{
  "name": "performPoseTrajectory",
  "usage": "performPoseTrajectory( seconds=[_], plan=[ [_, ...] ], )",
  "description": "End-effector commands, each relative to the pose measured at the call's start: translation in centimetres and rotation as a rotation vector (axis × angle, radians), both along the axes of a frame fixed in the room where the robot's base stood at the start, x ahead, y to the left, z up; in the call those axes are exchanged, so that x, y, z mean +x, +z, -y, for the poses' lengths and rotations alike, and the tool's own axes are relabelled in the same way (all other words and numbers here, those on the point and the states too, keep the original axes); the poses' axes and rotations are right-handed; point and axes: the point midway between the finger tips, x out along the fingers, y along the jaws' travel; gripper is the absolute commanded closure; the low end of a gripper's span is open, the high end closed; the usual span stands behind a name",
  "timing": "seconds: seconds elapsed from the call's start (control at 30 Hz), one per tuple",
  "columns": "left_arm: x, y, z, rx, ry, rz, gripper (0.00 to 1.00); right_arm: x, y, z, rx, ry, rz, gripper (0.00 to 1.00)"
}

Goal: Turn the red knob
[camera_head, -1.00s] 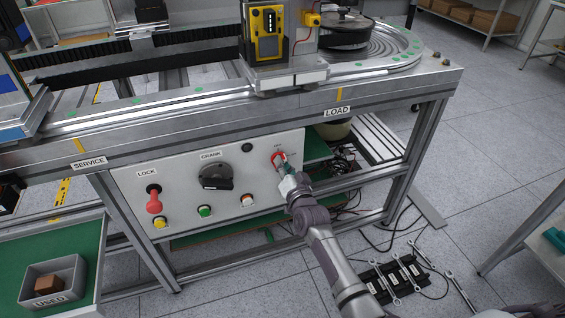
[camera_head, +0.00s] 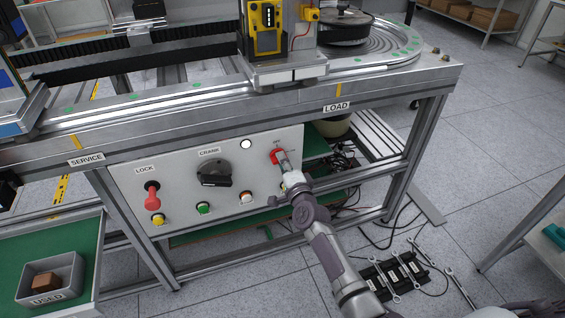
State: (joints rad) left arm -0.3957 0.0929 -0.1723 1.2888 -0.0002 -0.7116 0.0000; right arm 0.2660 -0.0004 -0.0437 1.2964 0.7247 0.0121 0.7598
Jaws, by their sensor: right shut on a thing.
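The red knob (camera_head: 277,156) is at the upper right of the white control panel (camera_head: 178,218), under the frame's front beam. My right gripper (camera_head: 282,162) is at the knob, shut on it, with my right arm coming up from the lower right. The gripper covers part of the knob. A round lamp (camera_head: 246,144) left of the knob is lit white. My left gripper is not in view.
The panel also carries a black crank (camera_head: 214,173), a red lock lever (camera_head: 152,196) and several push buttons, including a green one (camera_head: 204,208). Wrenches (camera_head: 412,270) lie on the floor at lower right. A grey bin marked USED (camera_head: 47,296) stands at lower left.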

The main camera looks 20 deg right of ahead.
Motion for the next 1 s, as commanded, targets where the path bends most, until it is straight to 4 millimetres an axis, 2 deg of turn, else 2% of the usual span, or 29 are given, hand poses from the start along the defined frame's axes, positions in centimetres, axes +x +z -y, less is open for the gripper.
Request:
performPoseTrajectory(
  seconds=[0.3,0.8,0.83,0.93,1.0],
  plan=[
    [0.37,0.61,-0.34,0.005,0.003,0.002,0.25,-0.06,-0.21,0.02,0.1,0.0,-0.006,1.0],
    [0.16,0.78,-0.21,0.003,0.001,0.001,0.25,-0.06,-0.22,0.01,0.116,0.0,-0.007,1.0],
    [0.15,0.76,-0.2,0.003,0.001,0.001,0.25,-0.06,-0.22,0.0,0.116,0.0,-0.007,0.8],
    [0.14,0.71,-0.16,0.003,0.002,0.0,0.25,-0.05,-0.2,0.01,0.115,0.0,-0.007,0.63],
    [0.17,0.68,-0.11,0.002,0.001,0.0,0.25,-0.04,-0.16,0.01,0.115,0.0,-0.006,0.59]
  ],
)
